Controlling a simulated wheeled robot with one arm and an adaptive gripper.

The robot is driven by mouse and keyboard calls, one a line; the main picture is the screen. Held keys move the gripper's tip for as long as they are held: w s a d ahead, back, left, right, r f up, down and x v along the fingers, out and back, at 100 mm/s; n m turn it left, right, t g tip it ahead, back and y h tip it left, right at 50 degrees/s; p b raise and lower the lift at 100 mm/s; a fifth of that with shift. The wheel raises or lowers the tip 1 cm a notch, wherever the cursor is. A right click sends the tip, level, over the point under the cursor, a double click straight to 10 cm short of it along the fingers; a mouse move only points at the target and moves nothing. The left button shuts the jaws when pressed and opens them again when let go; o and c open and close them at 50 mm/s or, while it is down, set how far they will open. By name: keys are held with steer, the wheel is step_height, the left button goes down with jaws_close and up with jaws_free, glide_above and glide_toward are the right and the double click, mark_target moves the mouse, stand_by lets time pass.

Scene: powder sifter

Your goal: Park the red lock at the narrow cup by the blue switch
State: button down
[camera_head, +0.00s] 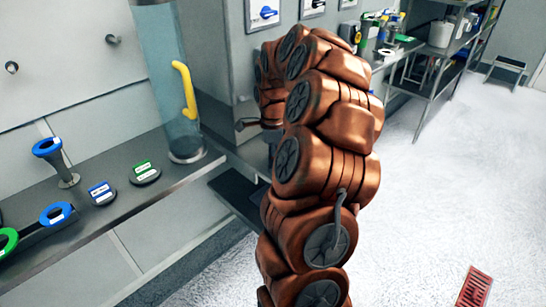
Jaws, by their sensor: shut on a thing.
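My copper-coloured arm rises through the middle and bends over towards the steel cabinet. Only a dark part of my gripper (258,124) shows left of the arm, near the cabinet front. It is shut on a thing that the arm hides. I cannot make out a red lock. A switch with a blue knob (264,13) is on a pale plate high on the cabinet, above my gripper. A small blue-rimmed cup (47,147) on a stem stands on the left shelf. I cannot tell whether it is the narrow cup.
The steel shelf (125,204) also bears blue- and green-ringed parts, a blue-labelled block (101,193) and a green-labelled disc (145,173). A clear cylinder (160,75) with a yellow handle (186,91) stands at its end. A rack (428,66) is behind. The right floor is mostly clear.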

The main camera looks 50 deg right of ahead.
steer(key=c, duration=0.9)
jaws_free()
steer(key=shift+o, duration=0.2)
step_height(320, 180, up, 11)
steer(key=shift+r, duration=0.55)
